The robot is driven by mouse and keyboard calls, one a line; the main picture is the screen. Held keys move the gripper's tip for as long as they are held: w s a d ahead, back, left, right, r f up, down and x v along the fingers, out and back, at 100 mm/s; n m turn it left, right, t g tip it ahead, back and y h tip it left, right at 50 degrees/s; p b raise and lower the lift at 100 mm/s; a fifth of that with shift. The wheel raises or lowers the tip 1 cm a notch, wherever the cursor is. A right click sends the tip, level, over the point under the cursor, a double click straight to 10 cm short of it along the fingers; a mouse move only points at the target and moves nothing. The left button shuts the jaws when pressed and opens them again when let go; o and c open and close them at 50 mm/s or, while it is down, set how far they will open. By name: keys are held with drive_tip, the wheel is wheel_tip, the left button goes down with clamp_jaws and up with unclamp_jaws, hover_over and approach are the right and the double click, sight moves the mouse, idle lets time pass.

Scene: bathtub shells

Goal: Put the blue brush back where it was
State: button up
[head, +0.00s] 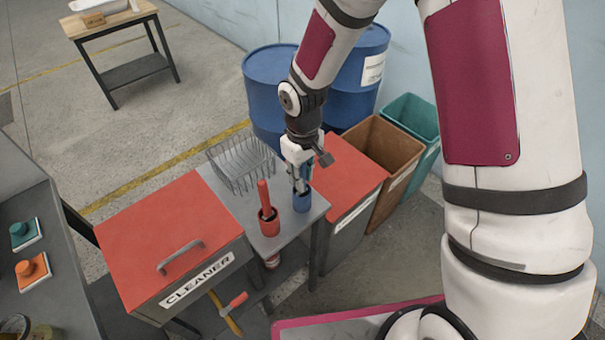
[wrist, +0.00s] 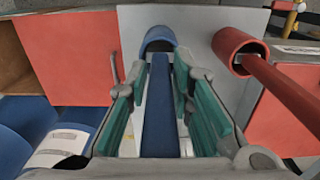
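The blue brush stands upright with its head end down in the blue cup (head: 303,203); its bristles are hidden. Its long blue handle (wrist: 160,115) rises between the fingers of my gripper (head: 301,180). In the wrist view, the gripper (wrist: 160,85) has its teal-padded fingers close along both sides of the handle and looks shut on it. The rim of the blue cup (wrist: 158,38) shows just beyond the fingertips. The cup stands on a grey table (head: 240,205) near its right edge.
A red brush (head: 264,193) stands in a red cup (head: 269,222) just left of the blue cup. A wire basket (head: 240,160) sits behind. A red cleaner box (head: 165,240) is at left; red, brown and teal bins (head: 372,150) and blue barrels (head: 268,80) are nearby.

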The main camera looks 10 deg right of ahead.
drive_tip(key=shift+o, duration=0.5)
drive_tip(key=shift+r, duration=0.25)
wheel_tip(320, 180, up, 12)
drive_tip(key=shift+f+b, duration=0.25)
drive_tip(key=shift+b, duration=0.25)
drive_tip(key=shift+d+r, duration=0.1)
drive_tip(key=shift+r, duration=0.25)
drive_tip(key=s+d+r+m+t, duration=0.1)
drive_tip(key=s+d+r+m, duration=0.1)
drive_tip(key=s+d+r, duration=0.35)
drive_tip(key=s+d+r+m+t, duration=0.1)
drive_tip(key=s+d+r+t, duration=0.1)
drive_tip(key=r, duration=0.6)
drive_tip(key=s+d+r+m+t, duration=0.1)
drive_tip(key=s+d+r+m, duration=0.1)
drive_tip(key=s, duration=0.3)
drive_tip(key=s+d+r+m+t, duration=0.1)
drive_tip(key=s+d+r, duration=0.1)
drive_tip(key=s, duration=0.4)
drive_tip(key=shift+s+d+r+m+t, duration=0.25)
drive_tip(key=shift+s+d+m+t, duration=0.05)
drive_tip(key=shift+d+m, duration=0.15)
